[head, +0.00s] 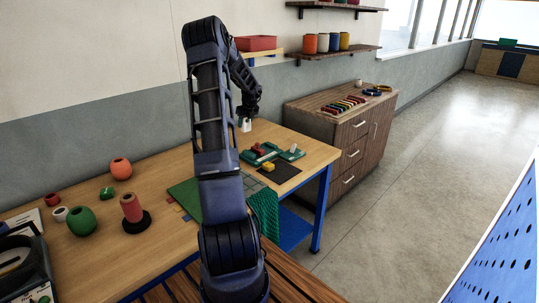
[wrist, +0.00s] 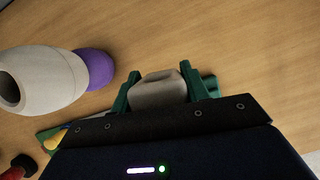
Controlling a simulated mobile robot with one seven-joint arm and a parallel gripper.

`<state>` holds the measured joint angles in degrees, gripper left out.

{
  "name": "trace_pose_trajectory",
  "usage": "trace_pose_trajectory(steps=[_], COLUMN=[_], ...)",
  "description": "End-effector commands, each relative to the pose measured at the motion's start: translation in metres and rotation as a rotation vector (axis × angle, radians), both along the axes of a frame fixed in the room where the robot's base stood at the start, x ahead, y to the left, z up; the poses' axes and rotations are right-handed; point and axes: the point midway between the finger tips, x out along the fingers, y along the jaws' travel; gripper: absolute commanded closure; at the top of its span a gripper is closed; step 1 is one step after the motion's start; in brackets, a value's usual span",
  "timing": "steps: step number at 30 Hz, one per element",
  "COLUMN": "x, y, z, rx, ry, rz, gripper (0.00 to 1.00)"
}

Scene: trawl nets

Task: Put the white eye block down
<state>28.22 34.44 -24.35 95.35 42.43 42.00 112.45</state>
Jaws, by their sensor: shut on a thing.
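My gripper (wrist: 158,92) has green fingers and is shut on the white eye block (wrist: 160,89), a pale block with rounded edges, in the wrist view. The fingers lie on its left and right sides. Wood tabletop shows around the block; I cannot tell whether the block touches it. In the head view my gripper is small, behind my arm, above the far part of the wooden table (head: 165,205), with a white piece (head: 246,126) at its tip.
A pale rounded thing with an opening (wrist: 45,78) and a purple one (wrist: 95,69) lie close left of my gripper. A green spool (head: 82,221) and a red spool (head: 131,207) stand left.

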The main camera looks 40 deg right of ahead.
Motion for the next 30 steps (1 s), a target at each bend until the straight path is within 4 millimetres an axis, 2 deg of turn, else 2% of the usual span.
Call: trace_pose_trajectory(steps=[4, 9, 18, 21, 24, 30], x=[-0.054, -0.125, -0.245, -0.276, -0.297, -0.317], y=[-0.014, -0.021, -0.012, -0.005, 0.001, 0.008], z=[0.023, 0.046, 0.081, 0.088, 0.093, 0.093], rx=[-0.003, -0.003, -0.001, 0.000, 0.001, 0.002], ry=[0.004, 0.010, 0.005, 0.002, -0.001, -0.004], rz=[0.012, 0.042, 0.102, 0.121, 0.135, 0.150], gripper=[0.81, 0.81, 0.81, 0.81, 0.81, 0.81])
